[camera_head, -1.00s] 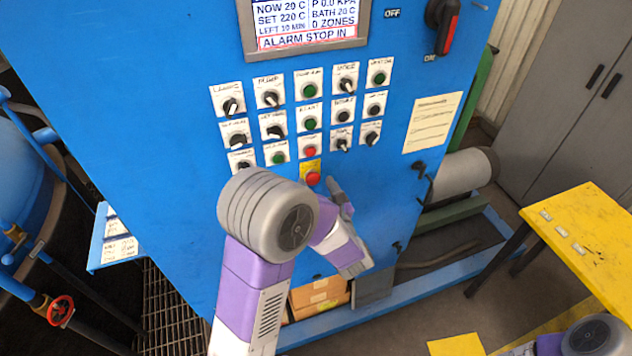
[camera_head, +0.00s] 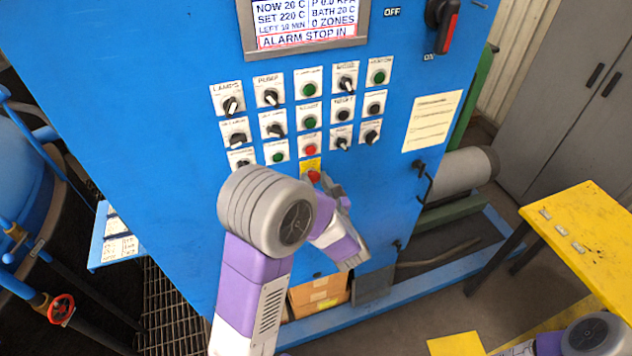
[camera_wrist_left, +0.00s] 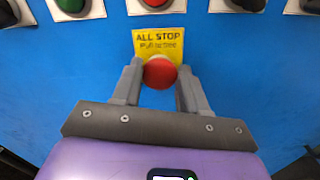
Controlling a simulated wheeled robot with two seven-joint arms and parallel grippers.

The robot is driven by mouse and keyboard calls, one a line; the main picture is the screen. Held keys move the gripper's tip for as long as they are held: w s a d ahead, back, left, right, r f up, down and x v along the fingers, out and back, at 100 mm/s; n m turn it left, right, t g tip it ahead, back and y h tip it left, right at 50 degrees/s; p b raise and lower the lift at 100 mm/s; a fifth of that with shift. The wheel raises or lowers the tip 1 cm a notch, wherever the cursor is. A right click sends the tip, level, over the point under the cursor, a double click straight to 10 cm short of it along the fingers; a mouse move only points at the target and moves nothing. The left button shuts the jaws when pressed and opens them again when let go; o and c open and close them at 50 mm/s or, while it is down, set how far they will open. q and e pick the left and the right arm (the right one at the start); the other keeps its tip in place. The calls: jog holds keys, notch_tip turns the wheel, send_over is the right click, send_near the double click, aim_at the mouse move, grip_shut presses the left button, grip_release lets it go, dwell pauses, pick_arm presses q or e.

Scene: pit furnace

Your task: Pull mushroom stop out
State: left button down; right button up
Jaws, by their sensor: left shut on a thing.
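The mushroom stop is a red round button (camera_wrist_left: 160,72) on a yellow plate (camera_wrist_left: 158,40) reading "ALL STOP" and "Pull to free" in the left wrist view. It also shows in the head view (camera_head: 313,176) at the bottom of the rows of controls on the blue cabinet. My left gripper (camera_wrist_left: 160,78) has one finger on each side of the red cap and is shut on it. In the head view the left gripper (camera_head: 322,183) is at the button, with its fingers partly hidden. The cabinet screen (camera_head: 305,25) reads "ALARM STOP IN". My right gripper is not in view.
Several knobs and push buttons (camera_head: 310,117) sit just above the stop. A yellow table (camera_head: 585,230) stands at the right. A door handle (camera_head: 425,180) juts from the cabinet's right side.

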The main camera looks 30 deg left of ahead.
pick_arm(q)
jog(key=shift+s+d, duration=0.25)
jog(key=shift+d, duration=0.2)
jog(key=shift+s, duration=0.1)
jog(key=c, duration=0.6)
grip_release()
jog(key=v, duration=0.7)
jog(key=shift+s+d+b, duration=0.2)
jog(key=shift+s+b, duration=0.05)
jog(key=shift+b, duration=0.15)
